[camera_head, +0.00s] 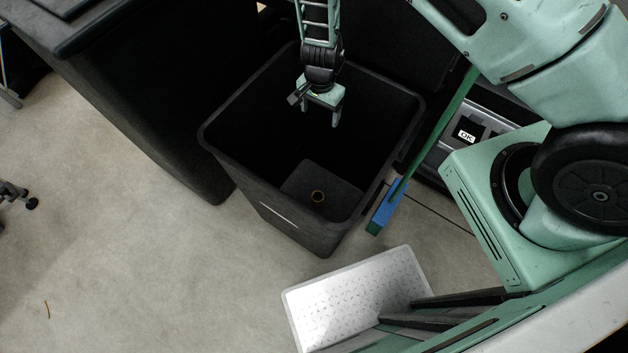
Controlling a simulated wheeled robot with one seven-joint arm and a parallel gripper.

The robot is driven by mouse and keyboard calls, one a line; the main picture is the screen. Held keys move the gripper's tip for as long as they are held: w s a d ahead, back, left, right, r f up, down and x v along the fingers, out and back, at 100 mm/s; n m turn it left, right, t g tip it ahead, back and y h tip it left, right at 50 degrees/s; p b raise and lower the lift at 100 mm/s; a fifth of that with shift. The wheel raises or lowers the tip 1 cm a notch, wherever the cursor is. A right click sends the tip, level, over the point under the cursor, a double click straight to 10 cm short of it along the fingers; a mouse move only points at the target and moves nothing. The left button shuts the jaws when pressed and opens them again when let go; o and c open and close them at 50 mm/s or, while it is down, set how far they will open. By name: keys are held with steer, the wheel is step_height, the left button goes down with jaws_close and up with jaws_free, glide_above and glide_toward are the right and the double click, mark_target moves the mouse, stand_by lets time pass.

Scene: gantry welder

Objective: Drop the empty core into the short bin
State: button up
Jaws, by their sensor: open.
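The short bin (268,208) is a black, open-topped square bin in the middle of the view. A small brown ring-shaped thing, which looks like the empty core (318,197), lies on the floor of the bin, toward its near side. My gripper (321,122) is over the bin's opening, toward the far side. It points down with its fingers apart and nothing between them. The core is well below the gripper and apart from it.
A taller black bin (160,110) stands close on the left. A green-handled broom with a blue head (384,204) leans at the bin's right. A white perforated panel (355,300) lies in front.

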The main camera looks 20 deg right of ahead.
step_height(320, 180, up, 17)
steer(key=shift+b, duration=0.45)
steer(key=shift+r, duration=0.15)
